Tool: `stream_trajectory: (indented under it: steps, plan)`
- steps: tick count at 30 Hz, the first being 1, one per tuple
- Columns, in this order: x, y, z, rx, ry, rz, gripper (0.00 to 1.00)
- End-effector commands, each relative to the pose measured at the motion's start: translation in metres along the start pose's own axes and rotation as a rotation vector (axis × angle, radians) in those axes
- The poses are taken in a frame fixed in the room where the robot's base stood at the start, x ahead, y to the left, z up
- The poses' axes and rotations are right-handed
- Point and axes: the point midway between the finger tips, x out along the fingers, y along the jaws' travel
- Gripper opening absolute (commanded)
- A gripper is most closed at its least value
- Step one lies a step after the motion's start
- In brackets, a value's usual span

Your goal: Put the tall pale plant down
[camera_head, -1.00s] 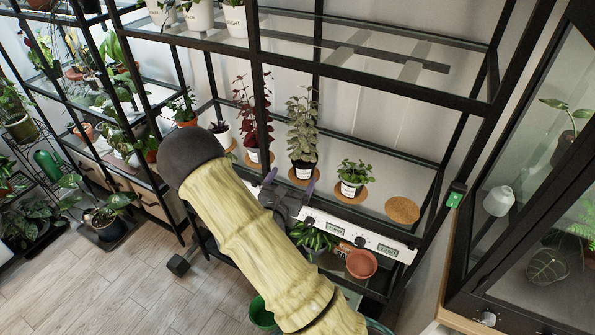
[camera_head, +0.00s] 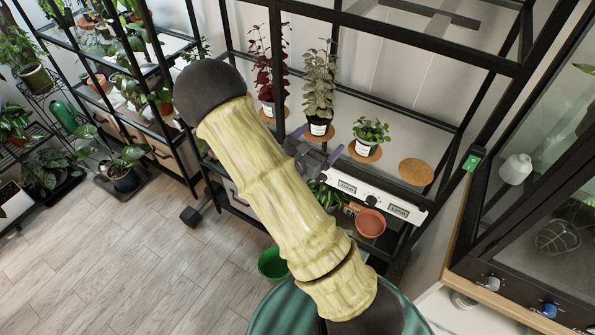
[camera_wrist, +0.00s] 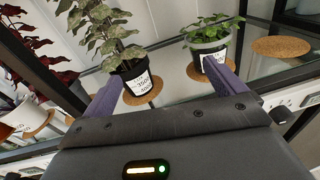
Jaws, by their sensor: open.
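The tall pale plant (camera_head: 319,85) has grey-green leaves and a black pot with a white label. It stands upright on a round cork mat on the glass shelf, and it also shows in the wrist view (camera_wrist: 110,40). My gripper (camera_head: 318,138) is in front of the shelf, with its purple fingers spread apart and empty. In the wrist view the left finger (camera_wrist: 103,100) is just below and left of the pale plant's pot. The right finger is below the small green plant (camera_wrist: 209,40). I cannot tell whether a finger touches a pot.
The red-leaved plant (camera_head: 268,70) stands left of the pale one. The small green plant also shows in the head view (camera_head: 371,134). An empty cork mat (camera_head: 416,171) lies at the shelf's right. Black rack posts and a white control strip (camera_head: 385,200) border the shelf front.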

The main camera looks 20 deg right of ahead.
Motion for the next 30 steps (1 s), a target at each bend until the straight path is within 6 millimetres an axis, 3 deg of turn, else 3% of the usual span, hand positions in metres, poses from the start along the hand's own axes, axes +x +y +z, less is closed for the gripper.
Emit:
stream_trajectory:
  steps: [5, 9, 15, 22, 30]
  plan:
    - [-0.010, -0.066, 0.014, 0.179, 0.113, -0.335, 0.95]
    - [-0.035, -0.106, 0.013, 0.346, 0.228, -0.581, 0.95]
    - [-0.084, -0.136, 0.005, 0.631, 0.407, -0.885, 0.95]
    - [-0.141, -0.128, 0.000, 1.020, 0.618, -1.157, 0.95]
    - [-0.183, -0.082, 0.021, 1.546, 0.830, -1.351, 0.95]
